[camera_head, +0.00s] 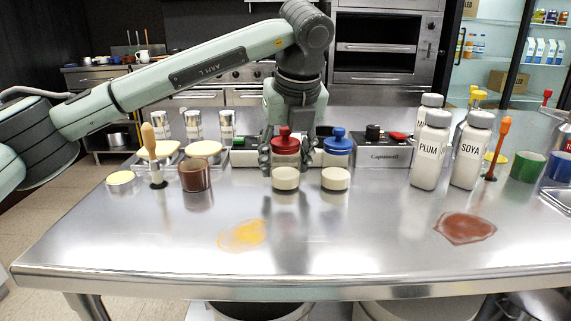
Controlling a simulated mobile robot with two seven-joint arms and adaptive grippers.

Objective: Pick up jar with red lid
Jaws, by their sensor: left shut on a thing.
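The jar with the red lid (286,148) stands upright near the back middle of the steel counter. My left gripper (289,156) reaches down from above and behind, with its dark fingers on either side of this jar, shut on it. A jar with a blue lid (337,147) stands close on the right, beside the right finger. My right gripper is not in view.
Yellow (243,235) and brown (465,228) spills mark the otherwise clear front of the counter.

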